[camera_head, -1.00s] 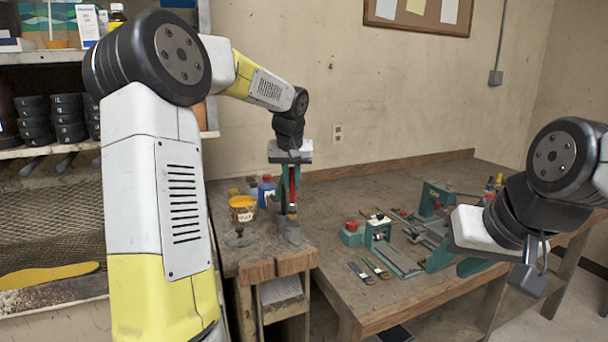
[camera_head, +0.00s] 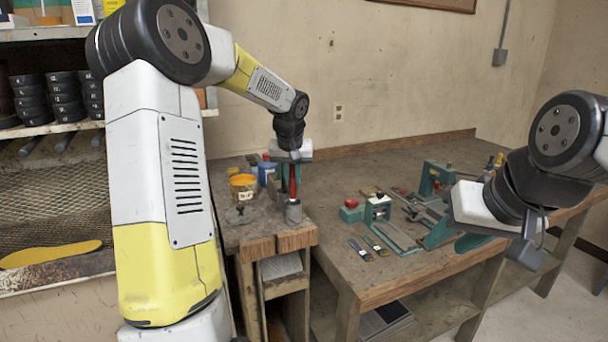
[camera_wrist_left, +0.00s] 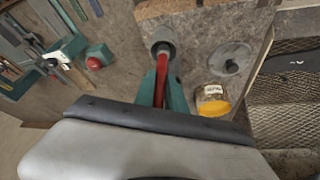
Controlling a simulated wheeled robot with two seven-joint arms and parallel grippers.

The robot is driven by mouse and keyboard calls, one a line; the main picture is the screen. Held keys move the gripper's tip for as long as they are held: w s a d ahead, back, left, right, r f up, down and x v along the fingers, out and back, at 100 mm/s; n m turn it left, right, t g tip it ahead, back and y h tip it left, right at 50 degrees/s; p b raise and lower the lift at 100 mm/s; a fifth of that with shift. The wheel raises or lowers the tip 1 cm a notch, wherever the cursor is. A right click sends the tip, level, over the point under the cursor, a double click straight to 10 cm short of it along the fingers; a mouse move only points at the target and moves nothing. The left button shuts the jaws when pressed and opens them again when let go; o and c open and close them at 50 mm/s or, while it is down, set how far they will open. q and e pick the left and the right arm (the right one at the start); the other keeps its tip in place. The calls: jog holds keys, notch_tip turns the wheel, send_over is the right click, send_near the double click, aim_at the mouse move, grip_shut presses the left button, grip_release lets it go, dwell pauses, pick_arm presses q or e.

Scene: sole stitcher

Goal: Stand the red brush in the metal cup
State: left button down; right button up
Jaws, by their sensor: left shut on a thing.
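The red brush (camera_head: 292,180) is upright in my left gripper (camera_head: 290,184), whose fingers are closed on it. The metal cup (camera_head: 293,213) is a small grey cylinder on the wooden bench, directly below the gripper. The brush's lower end reaches the cup mouth and appears to be inside it; how deep is hidden. In the left wrist view the red brush (camera_wrist_left: 160,82) runs between the teal fingers to the dark opening of the cup (camera_wrist_left: 163,48). My right gripper (camera_head: 497,247) is at the right, above the bench edge; its finger gap is unclear.
A yellow-topped pot (camera_head: 243,187) and a blue bottle (camera_head: 266,173) stand left of the cup. A grey round lid-like piece (camera_head: 239,214) lies near the bench corner. Teal clamp tools (camera_head: 378,210) and several small tools spread across the right bench.

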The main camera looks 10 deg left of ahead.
pick_arm(q)
jog(key=c, duration=1.3)
grip_release()
jog(key=shift+r, duration=0.1)
jog(key=v, duration=0.7)
jog(key=shift+r, duration=0.3)
jog(key=shift+s, duration=0.15)
